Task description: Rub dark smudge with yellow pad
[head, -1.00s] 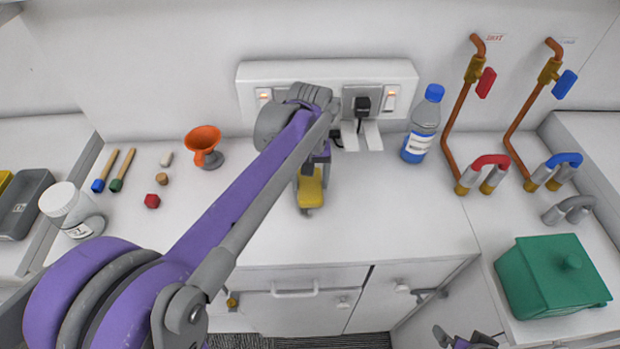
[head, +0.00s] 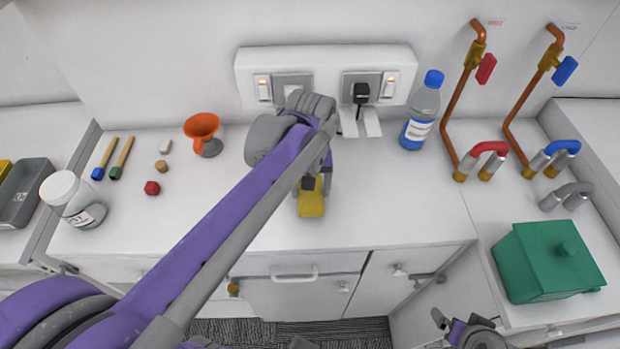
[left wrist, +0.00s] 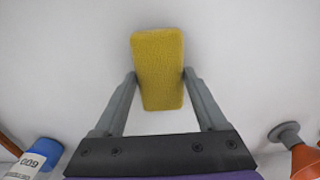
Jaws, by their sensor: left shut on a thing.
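The yellow pad (head: 311,203) is at the middle of the white counter, towards its front edge. My left gripper (head: 315,186) is shut on it. In the left wrist view the pad (left wrist: 158,70) sits between the two grey fingers of the left gripper (left wrist: 159,82), over a plain white surface. I cannot tell from these views whether the pad touches the counter. No dark smudge shows in either view; the pad or my arm may hide it. My right gripper (head: 466,328) shows partly at the bottom edge, low in front of the cabinets.
A blue-capped bottle (head: 421,112) stands at the back right, near pipes and taps. A green lidded box (head: 545,262) is at the right. An orange funnel (head: 202,128), a white jar (head: 72,200) and a red piece (head: 152,188) are at the left. Counter right of the pad is clear.

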